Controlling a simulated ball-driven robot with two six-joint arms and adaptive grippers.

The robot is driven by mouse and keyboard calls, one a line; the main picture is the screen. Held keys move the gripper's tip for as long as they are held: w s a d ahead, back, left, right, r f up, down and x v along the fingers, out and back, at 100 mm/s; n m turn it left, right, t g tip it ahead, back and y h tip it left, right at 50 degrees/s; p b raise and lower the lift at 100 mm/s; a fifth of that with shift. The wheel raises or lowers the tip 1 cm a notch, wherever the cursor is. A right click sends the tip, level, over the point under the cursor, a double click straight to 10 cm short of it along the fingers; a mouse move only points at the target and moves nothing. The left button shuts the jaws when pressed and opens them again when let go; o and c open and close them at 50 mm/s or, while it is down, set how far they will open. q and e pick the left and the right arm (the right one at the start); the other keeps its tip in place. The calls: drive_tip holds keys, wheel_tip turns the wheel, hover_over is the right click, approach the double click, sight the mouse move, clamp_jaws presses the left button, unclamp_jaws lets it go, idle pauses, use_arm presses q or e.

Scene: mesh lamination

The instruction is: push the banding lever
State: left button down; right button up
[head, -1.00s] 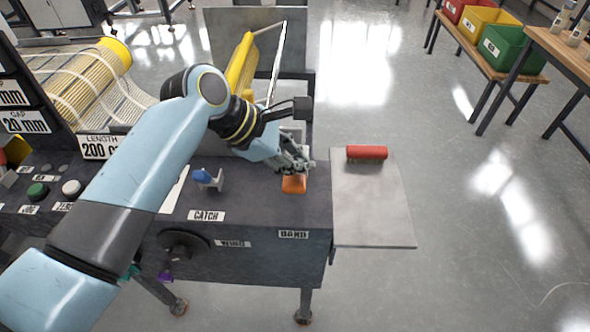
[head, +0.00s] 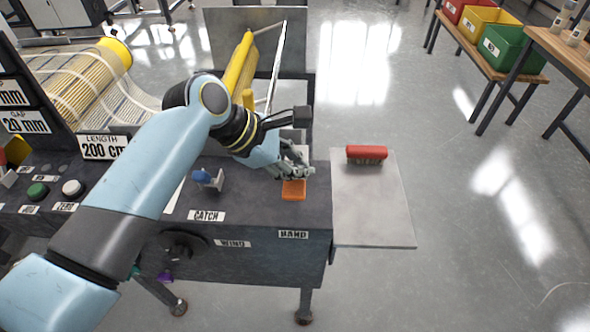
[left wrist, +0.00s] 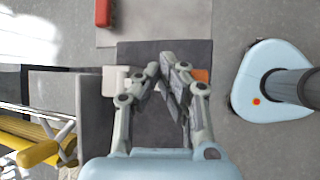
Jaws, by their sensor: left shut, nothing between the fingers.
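The orange pad of the banding lever (head: 293,190) is on the dark machine top, behind the BAND label (head: 293,234). My left gripper (head: 308,172) is shut and empty, with its fingers just behind and above the pad. I cannot tell whether they touch it. In the left wrist view the shut fingertips (left wrist: 168,62) point over the dark top, and a piece of the orange pad (left wrist: 201,75) shows beside the right finger. The rest of the lever is hidden. My right gripper is not in view.
A blue catch lever (head: 208,178) stands to the left on the machine top. A red-handled brush (head: 367,153) lies on the grey side plate (head: 385,215) at right. A yellow roller (head: 241,65) is behind my arm. Open floor lies right of the plate.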

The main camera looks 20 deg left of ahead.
use_arm(q)
drive_tip(key=shift+s+f, duration=0.15)
drive_tip(key=shift+f, duration=0.4)
drive_tip(key=shift+s+f, duration=0.15)
drive_tip(key=shift+f, duration=0.35)
idle(0.5)
wheel_tip(320, 180, up, 2)
drive_tip(key=p, duration=0.3)
drive_tip(key=shift+w+r, duration=0.15)
drive_tip(key=shift+r, duration=0.1)
drive_tip(key=shift+w+a+r+p, duration=0.1)
drive_tip(key=shift+w+r+p, duration=0.05)
drive_tip(key=shift+r+p, duration=0.45)
drive_tip(key=shift+w+r+p, duration=0.15)
drive_tip(key=shift+r+p, duration=0.3)
drive_tip(key=shift+p, duration=0.15)
drive_tip(key=shift+w+a+r, duration=0.1)
drive_tip(key=shift+w+r, duration=0.1)
drive_tip(key=shift+r, duration=0.6)
drive_tip(key=shift+w+r, duration=0.2)
drive_tip(key=shift+r, duration=0.6)
drive_tip(key=shift+w+a+r, duration=0.1)
drive_tip(key=shift+w+r, duration=0.1)
drive_tip(key=shift+r, duration=0.6)
